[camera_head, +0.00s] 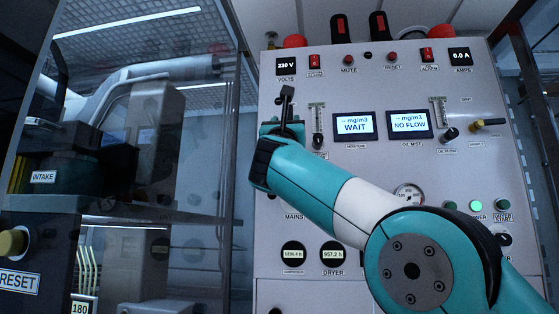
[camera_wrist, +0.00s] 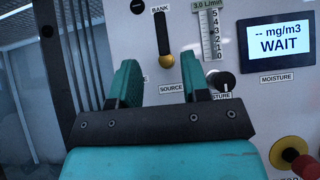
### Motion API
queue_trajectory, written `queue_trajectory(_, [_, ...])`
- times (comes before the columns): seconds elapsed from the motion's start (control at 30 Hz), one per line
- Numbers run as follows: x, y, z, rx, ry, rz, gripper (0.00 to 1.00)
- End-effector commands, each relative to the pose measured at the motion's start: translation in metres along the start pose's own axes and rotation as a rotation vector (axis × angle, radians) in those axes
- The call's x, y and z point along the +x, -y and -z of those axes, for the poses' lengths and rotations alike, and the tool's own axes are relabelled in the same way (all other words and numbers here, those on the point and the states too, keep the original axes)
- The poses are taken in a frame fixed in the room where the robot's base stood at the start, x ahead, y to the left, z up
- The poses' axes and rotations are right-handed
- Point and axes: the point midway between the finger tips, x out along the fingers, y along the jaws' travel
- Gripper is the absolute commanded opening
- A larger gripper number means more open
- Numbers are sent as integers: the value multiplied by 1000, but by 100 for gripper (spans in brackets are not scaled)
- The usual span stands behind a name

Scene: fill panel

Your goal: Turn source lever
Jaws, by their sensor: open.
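The source lever (camera_wrist: 162,42) is in the wrist view, on the panel between the labels BANK above and SOURCE below.
The grey panel (camera_head: 345,95) carries a WAIT display (camera_head: 353,124), a NO FLOW display (camera_head: 408,122), a flow gauge (camera_wrist: 211,38) and a black knob (camera_wrist: 224,82) right of the lever. A red-and-yellow knob (camera_wrist: 290,153) is at lower right. A glazed cabinet stands left.

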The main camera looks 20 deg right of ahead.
Motion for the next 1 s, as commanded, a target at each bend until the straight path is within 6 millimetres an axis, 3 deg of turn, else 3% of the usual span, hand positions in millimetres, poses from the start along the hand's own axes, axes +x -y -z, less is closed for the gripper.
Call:
queue_trajectory(0.03, [-17,-1,5,3,1,-3,43])
queue_trajectory(0.1, [-31,0,5,3,1,-2,43])
queue_trajectory(0.4, [-76,-1,1,4,2,-2,43])
queue_trajectory(0.6, [-86,-1,-2,2,2,-1,43])
queue_trajectory(1.0, [-86,-1,-2,2,2,-1,43])
